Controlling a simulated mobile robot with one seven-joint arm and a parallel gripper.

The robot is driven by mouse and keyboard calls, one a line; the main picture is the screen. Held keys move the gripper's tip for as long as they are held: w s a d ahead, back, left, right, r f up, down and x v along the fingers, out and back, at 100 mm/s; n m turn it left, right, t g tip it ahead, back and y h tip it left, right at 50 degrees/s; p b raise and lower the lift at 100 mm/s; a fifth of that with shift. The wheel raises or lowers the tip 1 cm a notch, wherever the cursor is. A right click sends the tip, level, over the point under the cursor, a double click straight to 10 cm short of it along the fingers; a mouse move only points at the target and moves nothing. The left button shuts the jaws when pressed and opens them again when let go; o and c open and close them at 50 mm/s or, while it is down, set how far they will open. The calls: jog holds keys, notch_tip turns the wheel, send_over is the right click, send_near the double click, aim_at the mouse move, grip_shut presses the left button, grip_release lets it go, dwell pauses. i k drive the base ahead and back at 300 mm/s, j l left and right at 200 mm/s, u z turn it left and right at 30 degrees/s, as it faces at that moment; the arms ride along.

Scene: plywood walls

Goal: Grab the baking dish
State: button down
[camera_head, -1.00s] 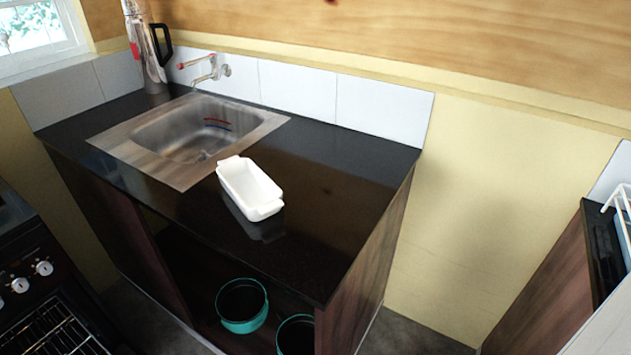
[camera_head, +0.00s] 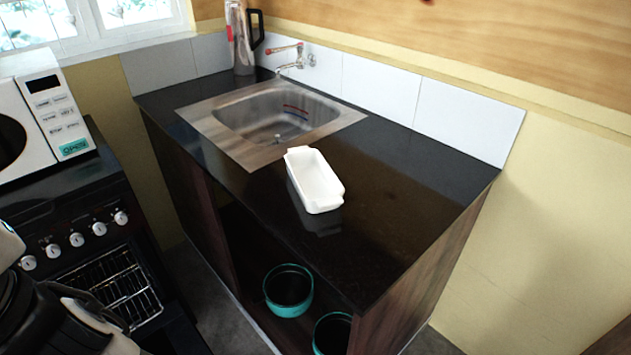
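The white baking dish (camera_head: 316,182) is a rectangular dish with a lip at each end. It stands upright and empty on the black countertop (camera_head: 400,180), near the front edge and just right of the sink. My gripper's fingers do not show. A dark and white part of my own body is at the bottom left corner, well away from the dish.
The steel sink (camera_head: 240,150) with its tap (camera_head: 292,60) lies left of the dish. A tall kettle (camera_head: 241,40) stands behind it. Teal pots (camera_head: 289,292) sit on the open shelf below. A stove (camera_head: 80,240) with a white microwave (camera_head: 45,120) above stands at left.

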aim_at(319, 191)
jog(key=i+j, duration=0.1)
jog(key=j, duration=0.35)
jog(key=j+z, duration=0.1)
jog(key=j, duration=0.35)
jog(key=i, duration=0.55)
